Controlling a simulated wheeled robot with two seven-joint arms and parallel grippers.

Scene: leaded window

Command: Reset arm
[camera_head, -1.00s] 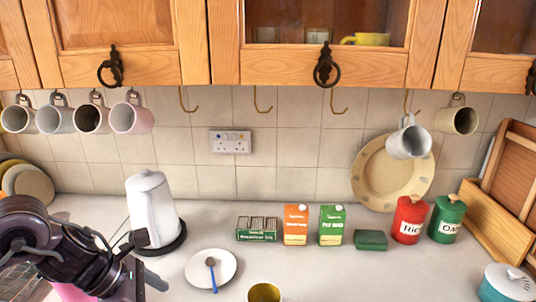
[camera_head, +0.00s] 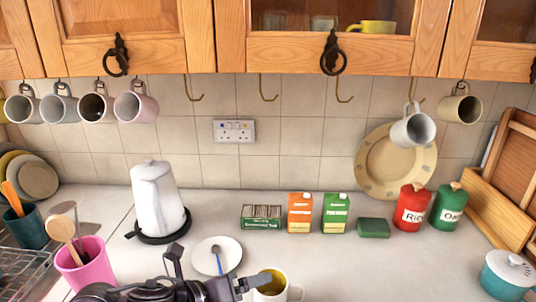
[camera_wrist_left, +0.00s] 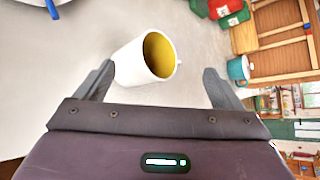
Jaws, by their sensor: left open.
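My left gripper (camera_head: 213,270) is at the bottom centre of the head view, beside a white mug with a yellow inside (camera_head: 267,291). In the left wrist view my left gripper (camera_wrist_left: 158,72) has its fingers wide apart, with nothing held. The mug (camera_wrist_left: 132,64) shows between the fingertips in that view, with counter visible on either side of it. Its handle points to the right in the head view. Part of the mug is cut off by the frame's lower edge in the head view. My right gripper is not in view.
A plate with a blue-handled spoon (camera_head: 232,250) lies behind my gripper. A pink pot of utensils (camera_head: 85,268) and a white kettle (camera_head: 158,200) stand left. Cartons (camera_head: 336,213) and canisters (camera_head: 411,208) line the back. Mugs hang above.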

